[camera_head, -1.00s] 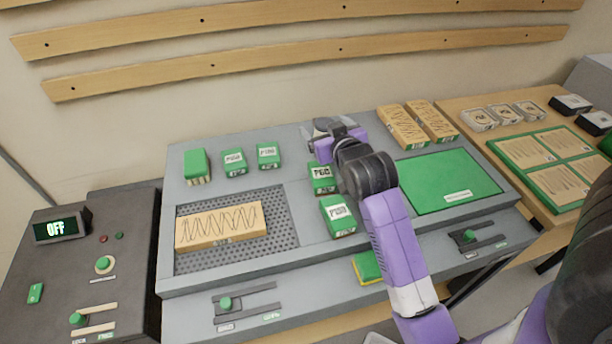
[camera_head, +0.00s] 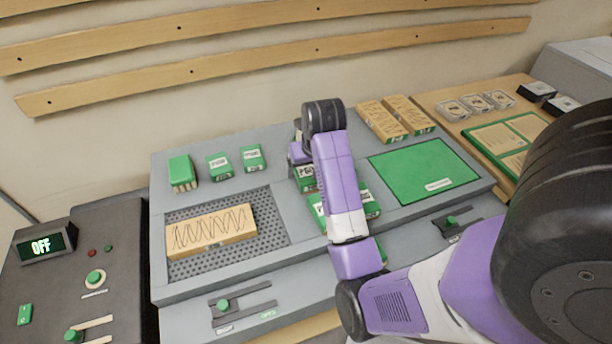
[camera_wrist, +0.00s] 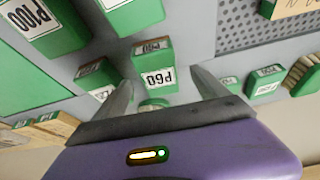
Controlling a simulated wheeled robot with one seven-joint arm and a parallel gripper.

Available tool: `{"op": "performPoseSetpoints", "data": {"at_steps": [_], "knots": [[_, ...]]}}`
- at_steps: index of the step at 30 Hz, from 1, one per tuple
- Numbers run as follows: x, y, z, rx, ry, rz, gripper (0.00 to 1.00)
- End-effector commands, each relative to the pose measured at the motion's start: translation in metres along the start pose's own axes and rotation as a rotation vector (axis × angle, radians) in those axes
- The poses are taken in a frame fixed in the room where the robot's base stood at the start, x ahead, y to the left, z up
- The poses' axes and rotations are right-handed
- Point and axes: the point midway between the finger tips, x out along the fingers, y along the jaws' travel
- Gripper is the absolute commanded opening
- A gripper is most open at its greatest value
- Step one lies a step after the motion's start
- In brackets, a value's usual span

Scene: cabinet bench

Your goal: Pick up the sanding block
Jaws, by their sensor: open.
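Several green blocks with white grit labels stand on the grey bench; which one is meant by the sanding block I cannot tell. In the wrist view, a block marked P60 (camera_wrist: 155,66) appears between the fingers of my gripper (camera_wrist: 162,80), just beyond them. My gripper is open and empty, with no visible contact. A P100 block (camera_wrist: 42,38) is at the upper left, and another labelled block (camera_wrist: 128,14) is at the top.
Two smaller green boxes (camera_head: 220,167) (camera_head: 253,158) and a green brush (camera_head: 182,173) stand at the back left. A wooden board (camera_head: 211,231) lies on the perforated plate (camera_head: 270,225). A green mat (camera_head: 425,170) lies right of my arm, with wooden blocks (camera_head: 382,122) behind it.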

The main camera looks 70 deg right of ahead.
Motion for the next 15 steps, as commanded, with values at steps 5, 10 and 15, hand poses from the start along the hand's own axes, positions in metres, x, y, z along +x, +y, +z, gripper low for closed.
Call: {"op": "performPoseSetpoints", "data": {"at_steps": [5,10,15], "knots": [[0.024,0.002,-0.001,-0.001,-0.003,0.000,0.84],[0.044,0.002,-0.001,0.000,-0.001,0.000,0.84],[0.049,0.002,-0.001,0.000,0.001,0.000,0.84]]}}
